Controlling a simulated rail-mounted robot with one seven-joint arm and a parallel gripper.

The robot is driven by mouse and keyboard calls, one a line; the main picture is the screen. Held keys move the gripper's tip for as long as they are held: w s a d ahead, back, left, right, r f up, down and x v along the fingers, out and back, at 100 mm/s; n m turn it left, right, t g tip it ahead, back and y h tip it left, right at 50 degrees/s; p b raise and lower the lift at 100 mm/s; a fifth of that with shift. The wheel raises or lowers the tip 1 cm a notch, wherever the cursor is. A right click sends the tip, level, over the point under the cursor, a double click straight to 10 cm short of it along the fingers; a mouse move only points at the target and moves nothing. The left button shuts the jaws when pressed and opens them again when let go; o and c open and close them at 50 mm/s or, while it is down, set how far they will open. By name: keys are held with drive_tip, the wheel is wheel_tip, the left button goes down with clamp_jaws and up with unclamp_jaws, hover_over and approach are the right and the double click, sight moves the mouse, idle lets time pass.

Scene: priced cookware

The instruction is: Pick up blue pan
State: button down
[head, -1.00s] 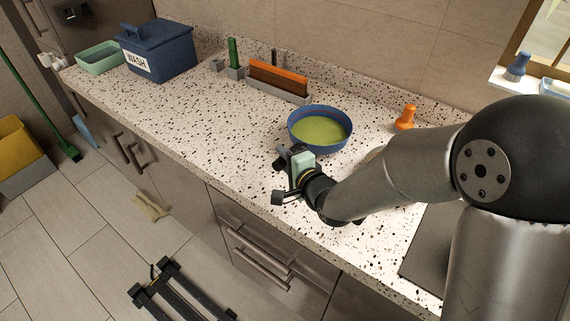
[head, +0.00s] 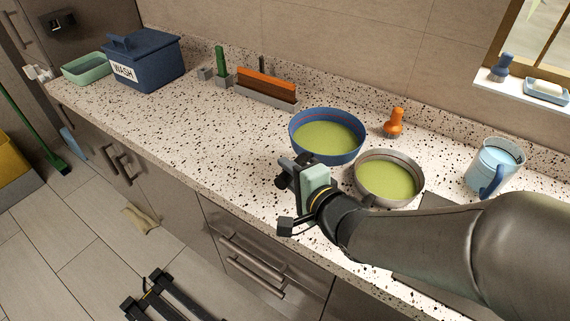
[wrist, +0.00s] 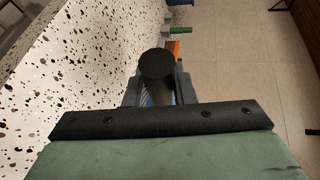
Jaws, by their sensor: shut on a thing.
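The blue pan (head: 326,137) is round, with a red line inside its rim and green contents. It shows in the head view right of the counter's middle and looks level. My gripper (head: 296,176) is at the pan's near left side and covers its handle there. In the wrist view a dark round-ended handle (wrist: 156,64) stands between the fingers, and my gripper (wrist: 156,90) is shut on it. I cannot tell for sure whether the pan's bottom touches the counter.
A grey pan (head: 389,178) with green contents sits close on the right. A light blue jug (head: 495,165) stands farther right. An orange bottle (head: 394,122) and a rack of orange-brown boards (head: 267,88) are behind. The counter's left (head: 200,130) is clear, before the blue WASH box (head: 145,65).

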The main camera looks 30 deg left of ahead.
sight(289, 175)
drive_tip(key=shift+s+d+r, duration=0.3)
drive_tip(key=shift+d+r, duration=0.05)
drive_tip(key=shift+d, duration=0.05)
drive_tip(key=shift+s+d+b, duration=0.15)
drive_tip(key=shift+s+b, duration=0.05)
drive_tip(key=shift+b, duration=0.25)
drive_tip(key=shift+s+d+r+b, duration=0.4)
drive_tip(key=shift+s+d+b, duration=0.15)
drive_tip(key=shift+b, duration=0.55)
drive_tip(key=shift+d, duration=0.15)
drive_tip(key=shift+r, duration=0.15)
